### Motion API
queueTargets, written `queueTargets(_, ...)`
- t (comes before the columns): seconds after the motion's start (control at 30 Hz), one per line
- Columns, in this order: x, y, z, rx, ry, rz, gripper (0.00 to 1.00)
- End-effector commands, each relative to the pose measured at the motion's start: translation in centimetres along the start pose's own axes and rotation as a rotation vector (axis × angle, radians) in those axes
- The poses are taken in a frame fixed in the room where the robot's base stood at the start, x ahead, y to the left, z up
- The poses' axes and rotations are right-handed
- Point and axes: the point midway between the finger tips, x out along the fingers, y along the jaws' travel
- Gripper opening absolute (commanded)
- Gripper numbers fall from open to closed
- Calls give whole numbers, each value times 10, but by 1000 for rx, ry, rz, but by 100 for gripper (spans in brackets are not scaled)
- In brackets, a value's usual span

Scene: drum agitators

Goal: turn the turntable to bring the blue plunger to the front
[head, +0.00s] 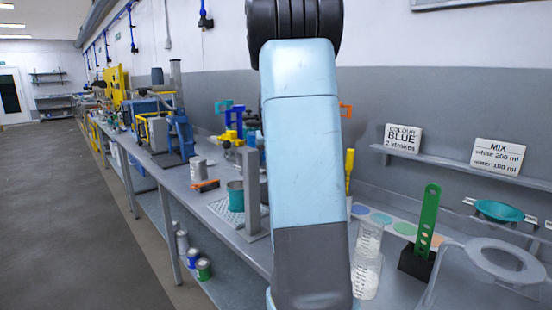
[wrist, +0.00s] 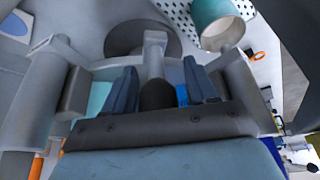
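In the wrist view my gripper (wrist: 162,88) has its two dark blue fingers apart, on either side of a dark rounded knob (wrist: 157,95) on a grey rod. A gap shows at the right finger. In the head view my pale blue arm link covers the gripper and most of the turntable area. Teal (head: 223,106), yellow (head: 231,134) and orange (head: 346,109) parts, seemingly of the agitator unit, stick out on both sides of the arm. A small bright blue part (wrist: 182,95) shows beside the right finger; whether it is the blue plunger I cannot tell.
A teal cup (head: 236,196) stands on a perforated plate by a grey upright (head: 249,190). A sign (head: 402,138) reads "COLOUR BLUE 2 strokes". The left floor is clear.

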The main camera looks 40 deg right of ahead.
Motion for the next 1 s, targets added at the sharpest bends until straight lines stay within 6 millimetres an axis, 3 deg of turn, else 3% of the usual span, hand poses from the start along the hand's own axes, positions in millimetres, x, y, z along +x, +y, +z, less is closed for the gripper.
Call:
queueTargets(0.17,-1,1,0,2,1,1,57)
queueTargets(0.33,-16,1,-1,1,3,1,57)
queueTargets(0.8,-105,1,-2,1,2,1,57)
queueTargets(1.0,-128,0,-2,2,1,1,57)
